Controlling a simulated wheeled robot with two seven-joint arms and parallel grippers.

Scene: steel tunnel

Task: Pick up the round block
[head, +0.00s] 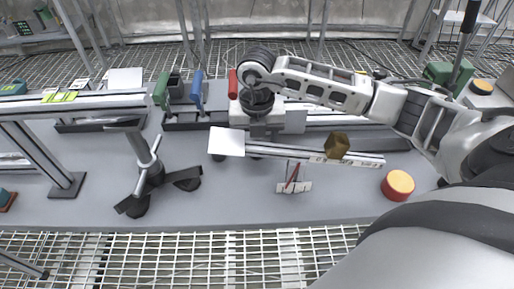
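A round block (398,186), red on its side with a yellow top, stands upright on the grey table at the right, near the front edge. My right arm reaches in from the right and bends down at the wrist over the middle of the table. My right gripper (263,132) is to the left of the round block and well apart from it. Its fingers are too small and dark to show whether they are open. My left gripper is not in view.
A brown faceted block (337,146) sits by a metal rail (300,153) left of the round block. A white plate (227,141) and a black-legged stand (145,165) are further left. Green, blue and red handled tools (196,88) stand behind. The grey table (235,203) is clear in front.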

